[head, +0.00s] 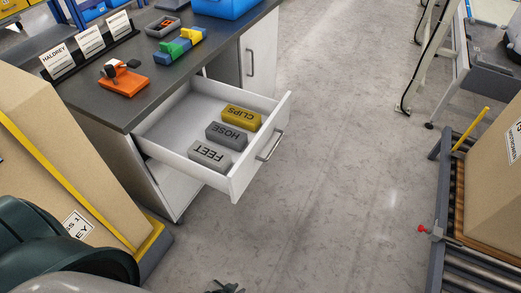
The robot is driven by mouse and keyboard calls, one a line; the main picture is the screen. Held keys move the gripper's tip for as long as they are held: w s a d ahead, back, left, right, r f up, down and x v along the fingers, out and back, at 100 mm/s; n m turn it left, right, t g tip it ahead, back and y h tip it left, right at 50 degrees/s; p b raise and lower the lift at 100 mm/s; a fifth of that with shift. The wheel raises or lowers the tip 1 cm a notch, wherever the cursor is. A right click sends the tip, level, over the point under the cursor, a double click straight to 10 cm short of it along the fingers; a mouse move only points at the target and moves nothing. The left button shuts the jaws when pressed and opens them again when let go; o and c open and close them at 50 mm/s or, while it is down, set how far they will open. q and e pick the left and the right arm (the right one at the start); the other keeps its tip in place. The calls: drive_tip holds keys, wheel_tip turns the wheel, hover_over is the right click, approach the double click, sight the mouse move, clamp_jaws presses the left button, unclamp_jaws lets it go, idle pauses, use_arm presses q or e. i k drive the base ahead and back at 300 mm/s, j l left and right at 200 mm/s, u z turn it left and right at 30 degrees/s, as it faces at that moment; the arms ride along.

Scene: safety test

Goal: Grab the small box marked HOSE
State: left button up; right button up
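The small dark grey box marked HOSE (226,136) lies in an open white drawer (236,184), between two other boxes. Its lettering appears upside down. The yellow box marked CLIPS (241,117) is behind it and the light grey box marked FEET (210,155) is in front. Only the tip of my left gripper (226,288) shows, at the bottom edge, well below the drawer in the picture and apart from the boxes. Whether it is open or shut is unclear. My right gripper is out of view.
The drawer sticks out from a dark-topped counter (150,70) holding an orange device (123,80), coloured blocks (180,47) and name cards. A large carton (70,150) stands at left. A roller conveyor (470,262) with another carton is at right. The floor between is clear.

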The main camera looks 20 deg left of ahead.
sight(233, 139)
drive_tip(key=u, duration=1)
